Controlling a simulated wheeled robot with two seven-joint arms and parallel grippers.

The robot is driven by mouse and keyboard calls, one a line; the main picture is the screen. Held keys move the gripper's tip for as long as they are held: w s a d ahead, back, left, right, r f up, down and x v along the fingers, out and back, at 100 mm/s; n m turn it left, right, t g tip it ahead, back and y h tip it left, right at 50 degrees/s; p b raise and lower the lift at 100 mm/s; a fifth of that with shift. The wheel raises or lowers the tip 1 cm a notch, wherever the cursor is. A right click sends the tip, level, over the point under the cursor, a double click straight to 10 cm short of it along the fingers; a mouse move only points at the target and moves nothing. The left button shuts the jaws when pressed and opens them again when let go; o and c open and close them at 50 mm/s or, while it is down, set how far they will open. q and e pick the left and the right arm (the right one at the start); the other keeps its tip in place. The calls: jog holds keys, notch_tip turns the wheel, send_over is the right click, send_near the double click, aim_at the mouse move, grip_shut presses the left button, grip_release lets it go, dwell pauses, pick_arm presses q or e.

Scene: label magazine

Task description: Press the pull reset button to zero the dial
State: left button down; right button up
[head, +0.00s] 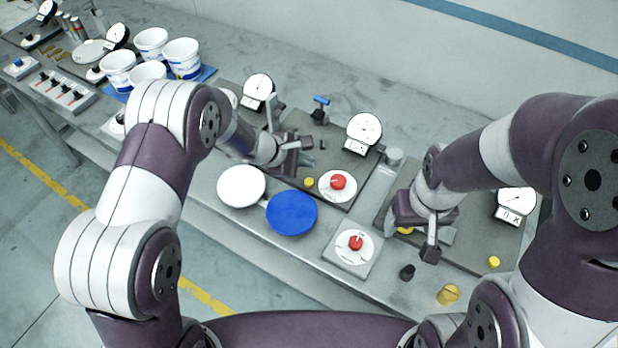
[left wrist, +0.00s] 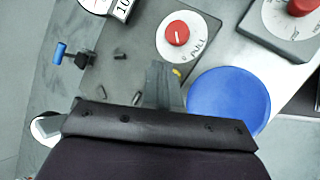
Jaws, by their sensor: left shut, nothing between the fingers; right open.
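A red knob (head: 338,181) on a white disc sits on the dark plate at the middle of the table. It also shows in the left wrist view (left wrist: 177,32), where the disc's lettering seems to read PULL. The round white dial (head: 364,128) stands behind it on the same plate, and its lower part shows at the top of the left wrist view (left wrist: 108,8). My left gripper (head: 303,152) is shut and empty above the plate, left of the knob and apart from it. Its fingers (left wrist: 160,72) point toward the disc. My right gripper (head: 432,240) is open and empty over the right plate.
A second red knob (head: 355,243) sits on a grey box in front. A blue disc (head: 291,213) and a white disc (head: 241,186) lie left of it. A blue-handled clamp (head: 321,101) stands behind. White tubs (head: 181,56) fill the far left.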

aim_at(306, 183)
pick_arm(q)
jog(key=shift+w+d+r+n+t, duration=0.2)
jog(key=shift+w+r+n+t, duration=0.2)
jog(key=shift+w+r+n, duration=0.4)
jog(key=shift+w+f+m, duration=0.1)
jog(key=shift+f+m, duration=0.15)
jog(key=shift+m, duration=0.05)
notch_tip(306, 183, down, 8)
jog(key=b, duration=0.6)
jog(key=shift+f, duration=0.3)
dwell(1.0)
jog(key=shift+f+b, duration=0.4)
jog(key=shift+b, duration=0.45)
